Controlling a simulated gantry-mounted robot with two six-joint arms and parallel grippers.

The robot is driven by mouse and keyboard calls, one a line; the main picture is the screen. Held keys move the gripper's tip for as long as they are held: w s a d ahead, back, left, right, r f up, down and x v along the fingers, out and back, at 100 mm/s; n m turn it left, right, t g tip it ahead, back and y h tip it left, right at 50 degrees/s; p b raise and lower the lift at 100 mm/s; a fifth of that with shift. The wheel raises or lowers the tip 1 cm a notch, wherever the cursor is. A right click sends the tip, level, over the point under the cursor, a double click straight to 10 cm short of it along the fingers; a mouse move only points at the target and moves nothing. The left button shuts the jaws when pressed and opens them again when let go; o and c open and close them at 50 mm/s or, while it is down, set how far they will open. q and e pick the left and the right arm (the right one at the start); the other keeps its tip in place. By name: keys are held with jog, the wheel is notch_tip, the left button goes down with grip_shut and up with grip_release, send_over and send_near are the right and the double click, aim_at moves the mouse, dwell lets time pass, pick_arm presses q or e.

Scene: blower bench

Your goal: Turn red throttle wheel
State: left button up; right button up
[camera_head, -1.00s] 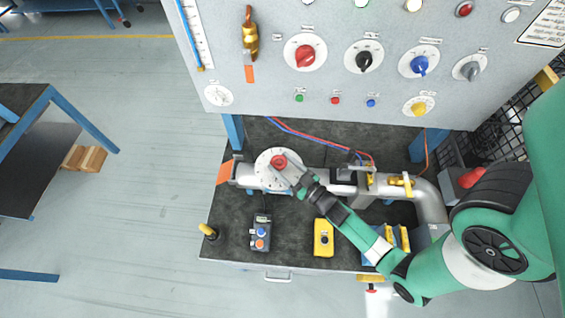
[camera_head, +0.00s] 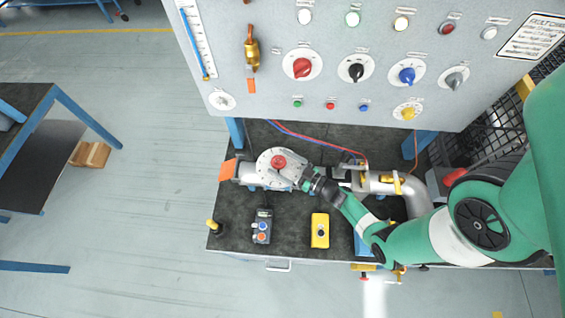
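A round pale dial with a red hub (camera_head: 279,162) sits on the silver pipe (camera_head: 248,172) over the dark bench. I cannot tell whether this or the red knob (camera_head: 302,67) on the panel is the throttle wheel. My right gripper (camera_head: 297,175) reaches in from the right, at the lower right edge of the dial, and hides part of it. Its fingers are too small to tell whether they are open or shut, or whether they touch the dial. My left gripper is not in view.
The grey panel (camera_head: 275,100) with black, blue, grey and yellow knobs rises behind the bench. A grey pendant (camera_head: 262,226) and a yellow box (camera_head: 320,231) lie in front of the pipe. An orange flap (camera_head: 228,170) is at the pipe's left end. Open floor lies left.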

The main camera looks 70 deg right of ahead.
jog(key=p+v, duration=0.1)
jog(key=v, duration=1)
jog(key=shift+s, duration=0.3)
jog(key=shift+a, duration=0.15)
